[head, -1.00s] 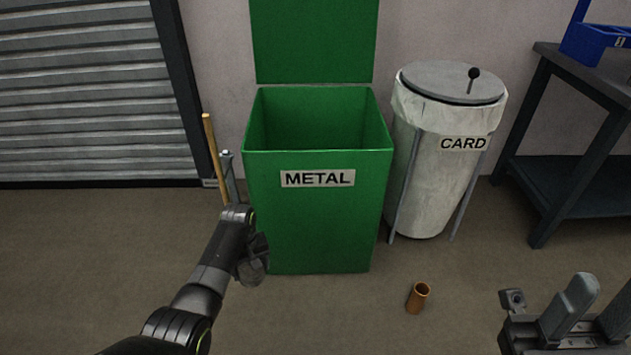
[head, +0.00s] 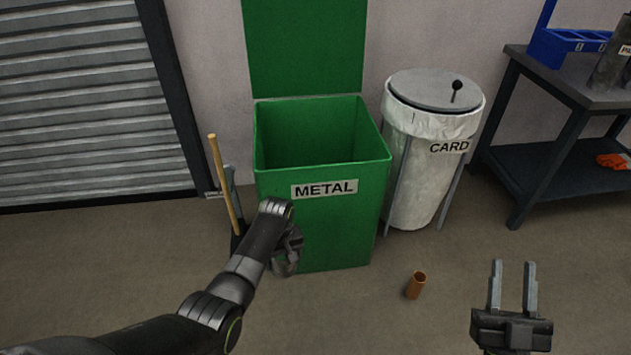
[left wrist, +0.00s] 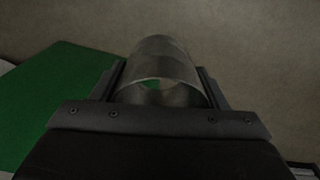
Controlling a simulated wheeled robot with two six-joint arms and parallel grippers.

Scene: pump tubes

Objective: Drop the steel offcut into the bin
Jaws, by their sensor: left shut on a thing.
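The steel offcut, a short grey hollow tube (left wrist: 160,62), is between the two fingers of my left gripper in the left wrist view. My left gripper (head: 288,258) is shut on it. In the head view this gripper shows against the front of the green bin marked METAL (head: 322,222), lower in the picture than the bin's rim. The bin's lid (head: 304,45) stands open and the inside visible to me looks empty. My right gripper (head: 513,288) is open and empty at the lower right.
A white bin marked CARD (head: 424,165), with its lid closed, stands right of the green bin. A copper-coloured tube (head: 416,285) is on the floor. A wooden-handled tool (head: 225,185) stands left of the green bin. A dark table (head: 560,160) is at the right.

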